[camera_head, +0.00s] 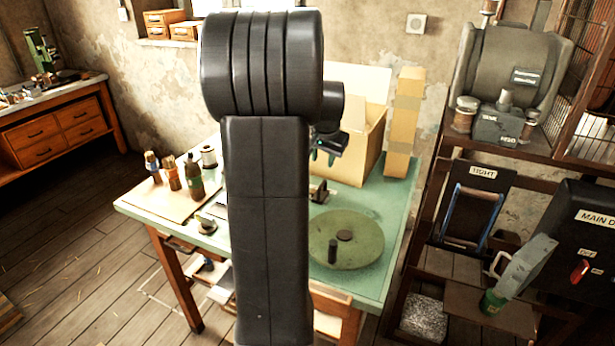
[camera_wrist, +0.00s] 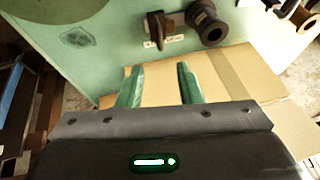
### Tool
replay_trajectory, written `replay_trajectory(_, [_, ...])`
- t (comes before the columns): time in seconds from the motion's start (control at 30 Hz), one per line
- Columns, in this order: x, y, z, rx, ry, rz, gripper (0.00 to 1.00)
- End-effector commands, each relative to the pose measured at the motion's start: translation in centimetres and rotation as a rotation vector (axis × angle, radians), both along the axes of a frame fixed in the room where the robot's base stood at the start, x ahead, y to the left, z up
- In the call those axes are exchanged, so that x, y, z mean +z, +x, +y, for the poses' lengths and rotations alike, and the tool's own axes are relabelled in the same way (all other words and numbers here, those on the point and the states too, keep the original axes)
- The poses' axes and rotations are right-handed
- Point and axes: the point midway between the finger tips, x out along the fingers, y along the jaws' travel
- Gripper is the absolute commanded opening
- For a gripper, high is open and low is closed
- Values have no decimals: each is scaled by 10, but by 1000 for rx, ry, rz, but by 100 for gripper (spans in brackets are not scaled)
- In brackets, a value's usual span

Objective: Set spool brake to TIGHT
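In the wrist view, a small dark lever (camera_wrist: 155,28) stands on the green tabletop (camera_wrist: 105,70), with a pale label (camera_wrist: 165,42) beside it; I cannot read its words or setting. A dark spool-like part (camera_wrist: 207,22) is next to it. In the head view, a small dark fitting (camera_head: 318,190) shows on the table behind the round disc, partly hidden by my arm. My gripper (camera_wrist: 159,74) has its two green fingers apart with nothing between them, over a cardboard surface and short of the lever. It also shows in the head view (camera_head: 326,155), above the table beside the box.
A cardboard box (camera_head: 365,150) and a tall carton (camera_head: 404,120) stand at the back of the table. A green disc (camera_head: 347,240) with an upright handle is in front. Bottles (camera_head: 194,178) and a spool (camera_head: 208,157) stand left. Shelving with a dark machine (camera_head: 510,65) is right.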

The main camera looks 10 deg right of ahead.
Motion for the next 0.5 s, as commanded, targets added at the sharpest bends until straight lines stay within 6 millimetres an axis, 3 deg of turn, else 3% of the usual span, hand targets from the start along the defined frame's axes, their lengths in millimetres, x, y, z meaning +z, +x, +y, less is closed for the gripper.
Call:
replay_trajectory(0.17, [-17,8,-2,-2,2,3,33])
replay_trajectory(0.5, [-78,35,-6,-1,1,4,33])
